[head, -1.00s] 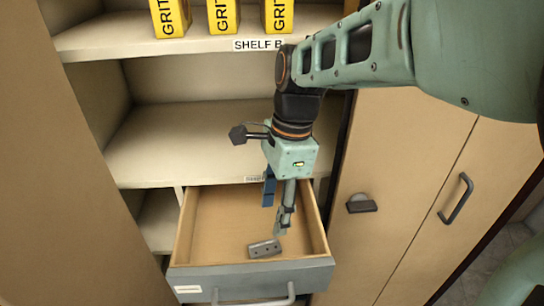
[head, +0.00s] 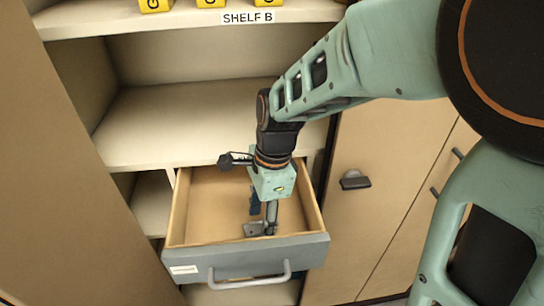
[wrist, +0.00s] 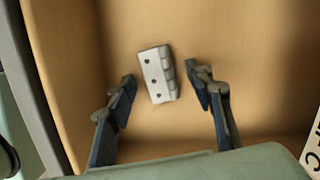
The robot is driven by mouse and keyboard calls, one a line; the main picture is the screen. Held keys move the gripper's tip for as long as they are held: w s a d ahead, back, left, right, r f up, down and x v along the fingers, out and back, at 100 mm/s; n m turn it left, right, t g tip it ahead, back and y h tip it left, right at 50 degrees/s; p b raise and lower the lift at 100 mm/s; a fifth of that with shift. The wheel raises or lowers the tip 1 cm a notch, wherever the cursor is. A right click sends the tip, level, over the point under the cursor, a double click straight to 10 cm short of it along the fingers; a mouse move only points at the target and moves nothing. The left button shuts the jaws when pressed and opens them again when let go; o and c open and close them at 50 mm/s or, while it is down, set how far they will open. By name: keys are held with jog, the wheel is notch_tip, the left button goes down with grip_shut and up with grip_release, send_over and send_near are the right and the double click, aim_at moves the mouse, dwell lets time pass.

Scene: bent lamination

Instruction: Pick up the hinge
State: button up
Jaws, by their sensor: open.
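The hinge (wrist: 156,74) is a small grey metal plate with several dark screw holes and a knuckled edge. It lies on the wooden floor of the open drawer (head: 205,205). In the head view the hinge (head: 252,230) is partly hidden behind my gripper. My gripper (wrist: 162,90) is open, reaching down into the drawer, with one finger on each side of the hinge. In the wrist view gaps show between the hinge and both fingers. In the head view my gripper (head: 263,222) is low over the drawer floor; its exact height cannot be told.
The drawer's grey front (head: 250,258) with its handle (head: 250,280) and the wooden side walls surround my gripper. An empty shelf (head: 190,125) is above. Yellow boxes (head: 210,4) stand on shelf B. A closed cabinet door (head: 370,200) is to the right.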

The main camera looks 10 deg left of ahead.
jog(key=shift+f, duration=0.25)
jog(key=c, duration=1.3)
jog(key=shift+r, duration=0.1)
